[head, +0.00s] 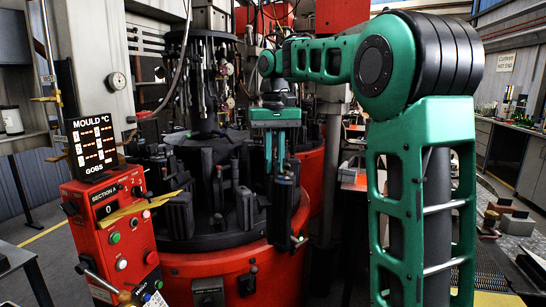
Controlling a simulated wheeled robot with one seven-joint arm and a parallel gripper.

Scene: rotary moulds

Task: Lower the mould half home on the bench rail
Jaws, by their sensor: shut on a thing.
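My gripper (276,158) points down in the middle of the head view, in front of the red and black rotary machine. It is shut on a dark mould half (284,205), which hangs below the fingers. The mould half is hard to tell from the black machine parts behind it. It looks held up in the air over the machine's front right edge. I cannot make out a bench rail in this view. A bench top with blocks on it shows at the far right.
The rotary machine (215,262) carries several dark moulds. A red control box (113,235) with a mould temperature display (92,144) stands at the left. Metal blocks (516,223) lie on the right-hand bench. My green arm covers much of the right side.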

